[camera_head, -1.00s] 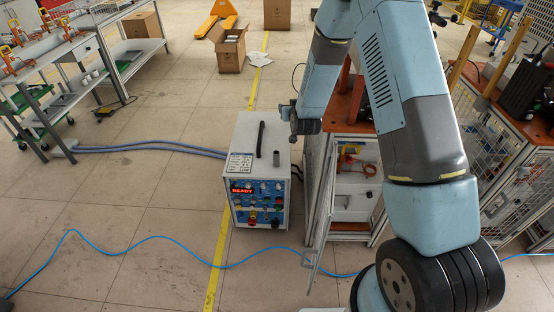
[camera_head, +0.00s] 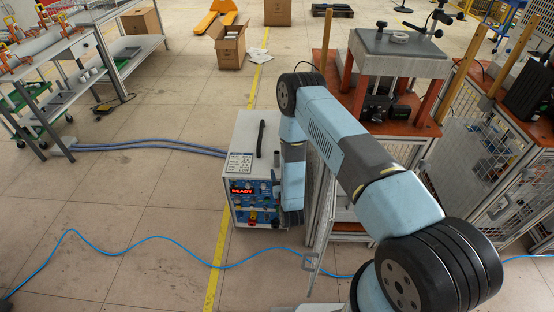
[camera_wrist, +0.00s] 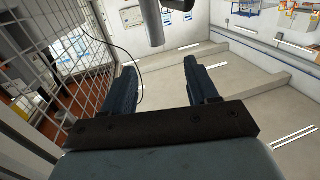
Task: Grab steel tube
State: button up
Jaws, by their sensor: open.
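My gripper (camera_wrist: 159,66) is open in the wrist view, with its two dark fingers wide apart and nothing between them. A grey metal cylinder (camera_wrist: 152,22), which may be the steel tube, shows at the top edge of the wrist view, beyond the fingertips and apart from them. Its far end is cut off by the picture. In the head view my arm reaches left and its end points down at the right side of the heater unit. The fingers cannot be made out there.
The heater unit (camera_head: 240,165) has a black top handle and a lit READY display. A frame with orange boards stands to its right; its wire mesh (camera_wrist: 88,62) is close on the left in the wrist view. A blue hose (camera_head: 150,238) crosses the floor.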

aim_at(277, 156)
jog(key=w, duration=0.2)
jog(key=w+a, duration=0.1)
jog(key=w, duration=0.2)
jog(key=w+f, duration=0.1)
jog(key=w, duration=0.1)
jog(key=shift+w+a, duration=0.2)
jog(key=shift+w, duration=0.05)
jog(key=shift+w+a+r, duration=0.1)
jog(key=shift+w+a, duration=0.05)
jog(key=shift+w, duration=1.15)
jog(key=shift+w+a, duration=0.1)
jog(key=shift+w, duration=1.2)
grip_shut()
